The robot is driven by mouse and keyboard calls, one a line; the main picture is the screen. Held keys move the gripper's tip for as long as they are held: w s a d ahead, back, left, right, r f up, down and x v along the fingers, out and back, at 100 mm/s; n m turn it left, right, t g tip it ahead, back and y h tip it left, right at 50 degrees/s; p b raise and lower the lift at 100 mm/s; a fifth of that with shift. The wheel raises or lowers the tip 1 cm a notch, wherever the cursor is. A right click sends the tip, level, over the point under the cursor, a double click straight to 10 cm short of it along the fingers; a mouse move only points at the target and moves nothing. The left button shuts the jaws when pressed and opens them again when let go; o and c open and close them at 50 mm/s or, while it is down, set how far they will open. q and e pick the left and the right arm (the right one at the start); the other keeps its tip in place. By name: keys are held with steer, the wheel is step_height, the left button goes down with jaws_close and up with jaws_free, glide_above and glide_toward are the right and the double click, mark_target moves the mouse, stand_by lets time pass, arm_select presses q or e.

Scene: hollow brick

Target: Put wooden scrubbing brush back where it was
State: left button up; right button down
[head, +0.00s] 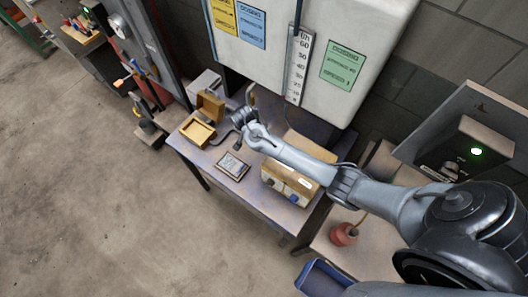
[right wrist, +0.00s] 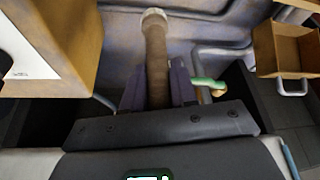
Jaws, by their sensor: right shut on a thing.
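A brown, rod-like wooden piece with a pale round end, which looks like the handle of the wooden scrubbing brush (right wrist: 155,60), stands between the fingers of my right gripper (right wrist: 157,88) in the right wrist view. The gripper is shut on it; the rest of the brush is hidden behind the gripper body. In the head view my right gripper (head: 238,120) is over the back part of the table (head: 208,165), to the right of the wooden boxes. A small tan piece (head: 251,92) rises beside it, probably the brush. My left gripper is not in view.
An open wooden box (head: 197,132) and another wooden box (head: 210,106) stand at the table's left. A white cabinet (head: 280,50) hangs behind. A green item (right wrist: 208,84) is near the right finger.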

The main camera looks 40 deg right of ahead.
steer(key=shift+w+d+f+b, duration=0.15)
steer(key=shift+d+f+b, duration=0.15)
steer(key=shift+f, duration=0.3)
steer(key=shift+d+f+b, duration=0.1)
steer(key=shift+f+b, duration=0.25)
steer(key=shift+b, duration=0.15)
step_height(320, 180, down, 8)
steer(key=shift+f+b, duration=0.1)
steer(key=shift+b, duration=0.4)
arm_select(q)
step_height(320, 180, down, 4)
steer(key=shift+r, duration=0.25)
arm_select(e)
steer(key=shift+f, duration=0.15)
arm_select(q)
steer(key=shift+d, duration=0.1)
arm_select(e)
steer(key=c, duration=0.9)
jaws_free()
